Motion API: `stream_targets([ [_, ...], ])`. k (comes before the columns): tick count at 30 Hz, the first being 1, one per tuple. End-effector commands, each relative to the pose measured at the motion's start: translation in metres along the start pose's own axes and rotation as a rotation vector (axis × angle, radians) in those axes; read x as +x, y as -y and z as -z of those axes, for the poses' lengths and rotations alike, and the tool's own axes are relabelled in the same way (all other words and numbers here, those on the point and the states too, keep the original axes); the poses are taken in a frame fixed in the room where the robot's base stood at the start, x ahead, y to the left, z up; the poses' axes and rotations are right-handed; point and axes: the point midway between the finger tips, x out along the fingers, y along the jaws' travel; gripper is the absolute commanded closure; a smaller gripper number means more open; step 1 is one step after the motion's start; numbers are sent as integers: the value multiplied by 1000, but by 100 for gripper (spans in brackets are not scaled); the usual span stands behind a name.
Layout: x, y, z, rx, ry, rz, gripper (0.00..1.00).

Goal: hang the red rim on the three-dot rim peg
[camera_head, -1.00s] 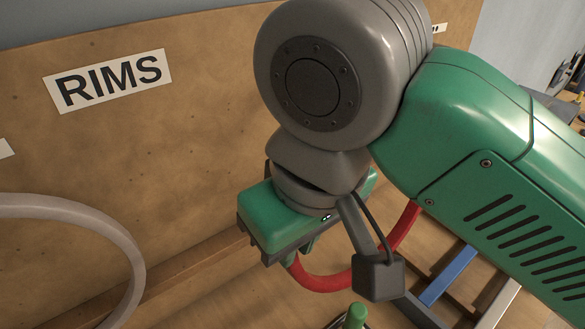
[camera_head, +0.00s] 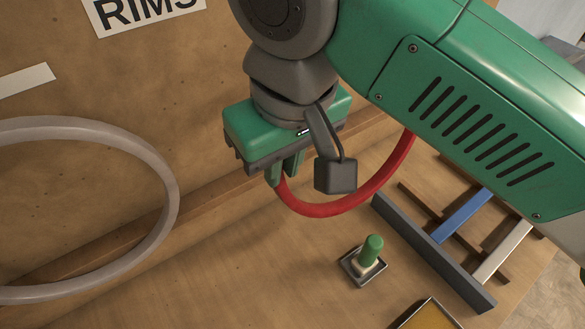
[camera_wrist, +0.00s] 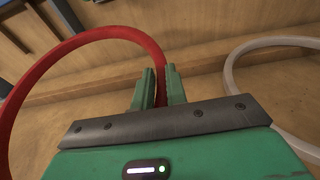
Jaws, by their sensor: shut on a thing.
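The red rim (camera_head: 325,210) hangs from my gripper (camera_head: 283,172) in the head view, held at its left side above the wooden bench. Part of it is hidden behind my arm. In the wrist view the green fingers of my gripper (camera_wrist: 158,88) are closed on the tube of the red rim (camera_wrist: 98,33), which arcs off to the left. The three-dot rim peg is not identifiable in the current views. A board with a RIMS sign (camera_head: 150,8) stands behind.
A pale grey rim (camera_head: 172,195) is at the left, also in the wrist view (camera_wrist: 262,44). A green-topped post (camera_head: 372,250) stands on the bench. A dark frame with blue and white bars (camera_head: 460,215) lies at right. A yellow-topped item (camera_head: 427,316) shows below. A blank-looking label (camera_head: 25,82) is left.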

Motion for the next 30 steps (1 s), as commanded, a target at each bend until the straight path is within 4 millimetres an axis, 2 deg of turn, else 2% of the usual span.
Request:
stream_targets([
  [21, 12, 0, 49, -1, -2, 0, 100],
  [30, 21, 0, 57, -1, -2, 1, 100],
])
